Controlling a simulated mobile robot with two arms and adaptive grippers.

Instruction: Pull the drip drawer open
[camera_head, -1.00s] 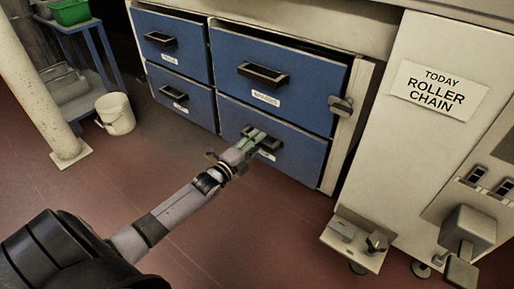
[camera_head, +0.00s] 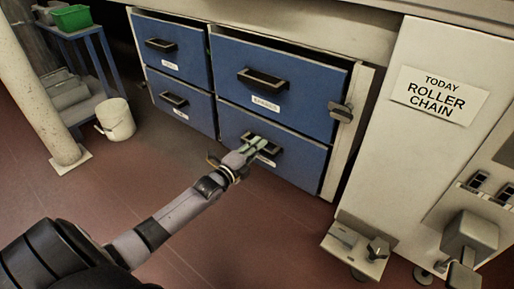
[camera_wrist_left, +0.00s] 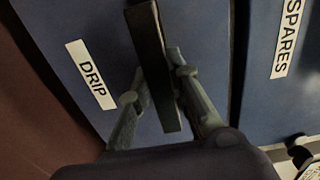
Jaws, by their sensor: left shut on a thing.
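The drip drawer (camera_head: 300,158) is the blue lower-right drawer of the cabinet in the head view. Its front looks about flush with the cabinet. Its dark bar handle (camera_head: 273,149) is partly hidden by my fingers. My left gripper (camera_head: 258,146) reaches it from the lower left. In the left wrist view, the white DRIP label (camera_wrist_left: 90,75) is beside the handle (camera_wrist_left: 152,60), and my left gripper (camera_wrist_left: 160,72) has one finger on each side of the handle, shut on it. My right gripper is out of view.
The SPARES drawer (camera_head: 300,90) is above, with two more blue drawers to the left. A latch (camera_head: 341,112) is on the cabinet's right edge. A white bucket (camera_head: 115,119) and a pale post (camera_head: 40,95) stand at left. The red-brown floor in front is clear.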

